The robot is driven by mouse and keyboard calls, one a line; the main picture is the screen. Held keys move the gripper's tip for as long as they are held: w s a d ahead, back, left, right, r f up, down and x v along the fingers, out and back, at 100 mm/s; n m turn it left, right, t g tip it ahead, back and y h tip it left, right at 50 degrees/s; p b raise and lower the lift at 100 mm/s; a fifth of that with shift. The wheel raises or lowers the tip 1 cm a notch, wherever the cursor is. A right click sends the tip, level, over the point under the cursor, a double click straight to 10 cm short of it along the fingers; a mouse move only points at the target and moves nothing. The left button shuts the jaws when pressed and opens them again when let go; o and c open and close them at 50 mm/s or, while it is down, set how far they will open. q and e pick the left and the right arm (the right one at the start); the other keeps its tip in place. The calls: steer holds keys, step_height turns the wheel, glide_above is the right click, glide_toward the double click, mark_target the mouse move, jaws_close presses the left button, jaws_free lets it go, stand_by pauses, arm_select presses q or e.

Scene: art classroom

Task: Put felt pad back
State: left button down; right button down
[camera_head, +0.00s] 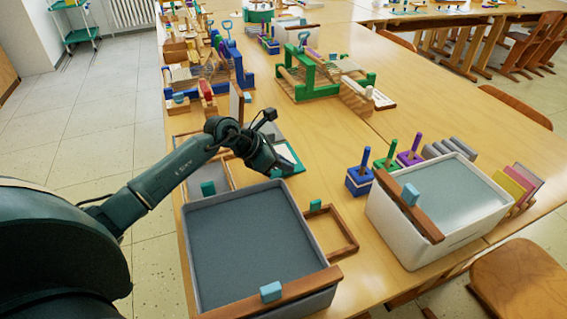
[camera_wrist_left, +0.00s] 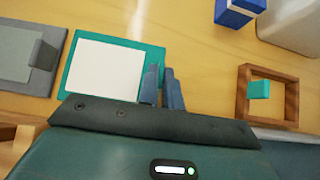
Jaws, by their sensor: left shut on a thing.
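A flat teal pad with a white sheet on it, which looks like the felt pad (camera_wrist_left: 66,77), shows in the left wrist view and partly in the head view (camera_head: 291,153). My left gripper (camera_wrist_left: 162,84) is at the pad's right edge, its fingers close together. In the head view the gripper (camera_head: 284,170) reaches down over the table, and my arm hides part of the pad. The fingers cover the gripped spot; it appears to be the pad's edge. Whether the pad is lifted is unclear. My right gripper is not in view.
A grey tub (camera_head: 190,262) with a wooden bar stands in front. A small wooden frame (camera_head: 352,246) with a teal block lies right of it. A white tub (camera_head: 385,237) and a blue stamp (camera_head: 359,185) stand further right. A grey board (camera_wrist_left: 25,66) lies left of the pad.

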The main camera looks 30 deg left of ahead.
arm_select(q)
steer(key=shift+f, duration=0.1)
steer(key=c, duration=2)
jaws_free()
steer(key=shift+f, duration=0.1)
steer(key=shift+c, duration=0.2)
steer(key=o, duration=0.5)
steer(key=shift+c, duration=0.2)
steer(key=shift+r, duration=0.35)
steer(key=v, duration=1.1)
steer(key=shift+s+a+r, duration=0.2)
steer(key=shift+s, duration=0.15)
